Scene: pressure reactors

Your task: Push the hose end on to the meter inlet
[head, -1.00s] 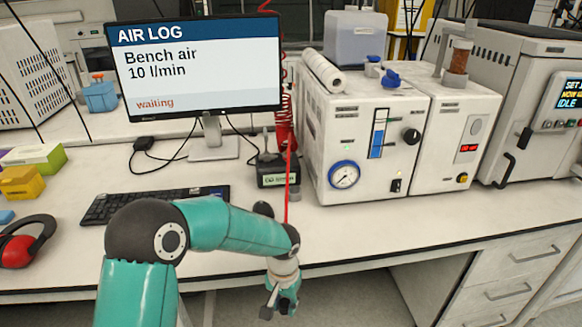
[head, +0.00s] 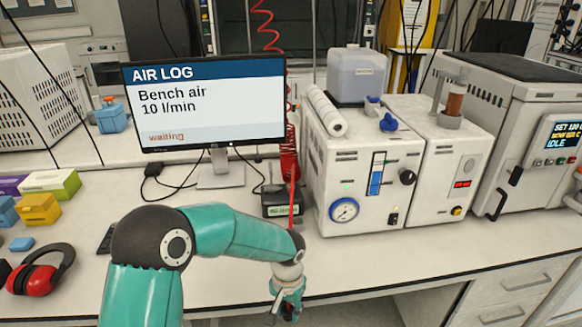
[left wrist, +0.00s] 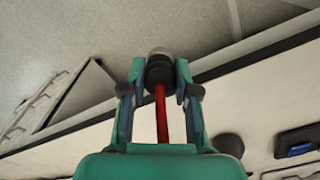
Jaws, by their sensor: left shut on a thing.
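My left gripper (head: 287,297) hangs low in front of the bench's front edge. In the left wrist view its fingers (left wrist: 160,78) are shut on the hose end (left wrist: 160,66), a dark fitting with a pale grey tip. The red hose (left wrist: 161,112) runs from it back between the fingers. In the head view the red hose (head: 291,200) drops from a coil to behind my left wrist. A small dark box with a green-lit display (head: 283,210), seemingly the meter, stands on the bench beyond the gripper, apart from it. I cannot make out its inlet. My right gripper is not in view.
A monitor (head: 205,108) reads "Bench air 10 l/min, waiting". A white unit with a gauge (head: 362,180) stands right of the box. Red ear defenders (head: 40,270) and several small boxes lie at left. The bench front (head: 440,248) is clear.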

